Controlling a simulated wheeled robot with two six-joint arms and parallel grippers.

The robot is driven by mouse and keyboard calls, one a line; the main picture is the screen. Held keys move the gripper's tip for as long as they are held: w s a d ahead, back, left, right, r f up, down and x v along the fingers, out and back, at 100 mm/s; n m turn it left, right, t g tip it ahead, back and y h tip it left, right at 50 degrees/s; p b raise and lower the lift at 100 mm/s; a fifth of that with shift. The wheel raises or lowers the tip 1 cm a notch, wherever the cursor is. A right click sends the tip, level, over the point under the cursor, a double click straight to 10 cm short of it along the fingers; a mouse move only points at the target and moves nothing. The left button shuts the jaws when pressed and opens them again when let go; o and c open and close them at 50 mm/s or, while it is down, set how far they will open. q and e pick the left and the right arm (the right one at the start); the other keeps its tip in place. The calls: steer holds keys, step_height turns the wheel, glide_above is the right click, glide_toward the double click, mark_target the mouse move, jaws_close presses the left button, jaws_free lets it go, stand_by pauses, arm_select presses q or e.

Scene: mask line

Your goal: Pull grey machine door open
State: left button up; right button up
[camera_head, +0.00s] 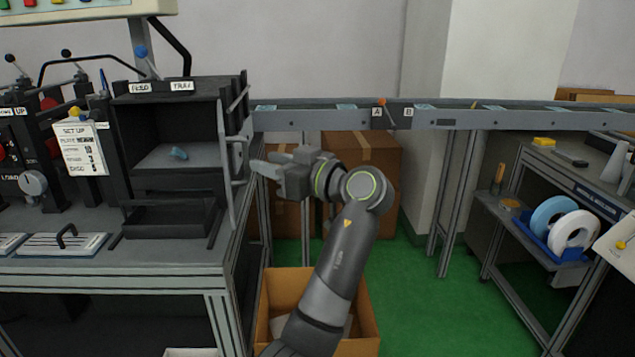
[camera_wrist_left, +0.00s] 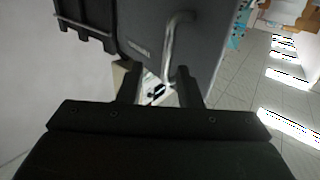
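The grey machine door (camera_head: 227,195) stands swung out at the right side of the dark machine box, seen nearly edge-on in the head view. A bar handle (camera_head: 241,148) is on the door's right face. My left gripper (camera_head: 257,167) is just right of the handle, fingers pointing left. In the left wrist view the door (camera_wrist_left: 190,45) fills the top middle, and the handle (camera_wrist_left: 174,45) runs down toward the gap between my parted fingers (camera_wrist_left: 160,88). I cannot tell whether they touch it. My right gripper is out of view.
A conveyor (camera_head: 330,116) runs behind my left arm, with cardboard boxes (camera_head: 375,155) beneath it. An open carton (camera_head: 285,285) is on the floor by the arm. A bench with blue and white rolls (camera_head: 575,232) stands at right. Green floor (camera_head: 420,290) between is clear.

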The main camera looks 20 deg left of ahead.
arm_select(q)
steer(key=b+v, duration=0.7)
steer(key=v, duration=0.5)
steer(key=shift+d, duration=0.2)
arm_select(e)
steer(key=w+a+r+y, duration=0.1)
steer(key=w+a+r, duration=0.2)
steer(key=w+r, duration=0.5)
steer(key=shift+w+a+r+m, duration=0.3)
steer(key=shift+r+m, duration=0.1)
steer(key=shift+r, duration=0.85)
arm_select(q)
steer(key=shift+s+r, duration=0.1)
